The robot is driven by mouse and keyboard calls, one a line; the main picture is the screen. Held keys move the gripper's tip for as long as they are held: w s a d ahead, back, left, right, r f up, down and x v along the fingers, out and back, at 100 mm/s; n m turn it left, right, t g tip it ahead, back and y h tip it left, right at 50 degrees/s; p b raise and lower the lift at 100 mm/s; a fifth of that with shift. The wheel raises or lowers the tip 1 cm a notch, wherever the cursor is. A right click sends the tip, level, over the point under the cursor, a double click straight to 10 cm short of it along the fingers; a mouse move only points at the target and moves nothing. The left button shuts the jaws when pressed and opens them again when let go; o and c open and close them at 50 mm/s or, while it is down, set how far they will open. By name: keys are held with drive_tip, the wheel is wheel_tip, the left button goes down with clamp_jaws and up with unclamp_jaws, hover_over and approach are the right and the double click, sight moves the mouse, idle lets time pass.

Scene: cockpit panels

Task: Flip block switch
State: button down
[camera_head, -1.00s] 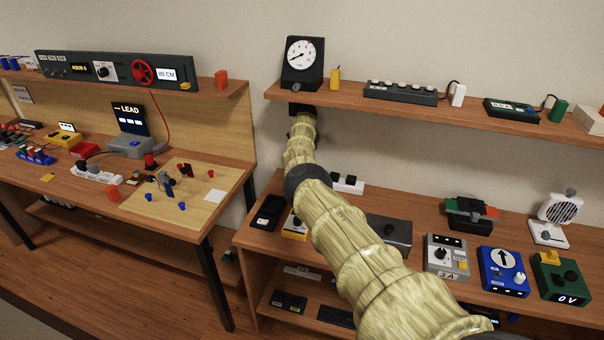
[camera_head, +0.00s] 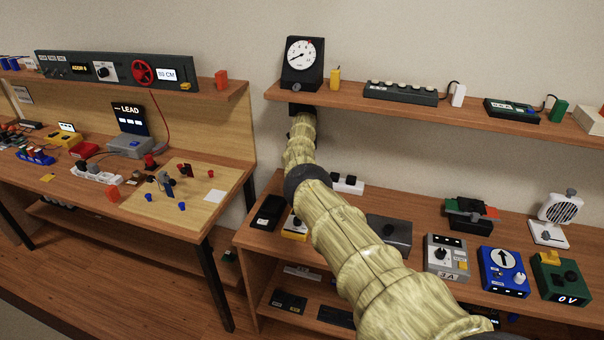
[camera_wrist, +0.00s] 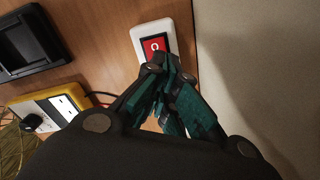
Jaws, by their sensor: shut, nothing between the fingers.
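A white block switch with a red rocker (camera_wrist: 155,45) shows in the wrist view, standing on the brown wooden surface near a pale wall. The rocker carries a white mark. My gripper (camera_wrist: 164,62) is shut and empty, with its dark and teal fingers together at the lower edge of the red rocker. I cannot tell whether the fingertips touch it. In the head view my arm crosses the right-hand bench, and I cannot make out the switch or my fingers there.
A yellow-and-white device (camera_wrist: 52,108) and a black tray (camera_wrist: 35,50) lie left of the switch; the tray also shows in the head view (camera_head: 268,212). A shelf (camera_head: 400,103) with a dial gauge (camera_head: 303,62) runs above. A white power strip (camera_head: 347,184) sits behind my arm.

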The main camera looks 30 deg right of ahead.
drive_tip(key=shift+s+f+b, duration=0.1)
drive_tip(key=shift+f+b, duration=0.8)
drive_tip(key=shift+f, duration=0.3)
idle(1.1)
drive_tip(key=shift+r, duration=0.15)
drive_tip(key=shift+r+p, duration=2.05)
drive_tip(key=shift+r, duration=1.3)
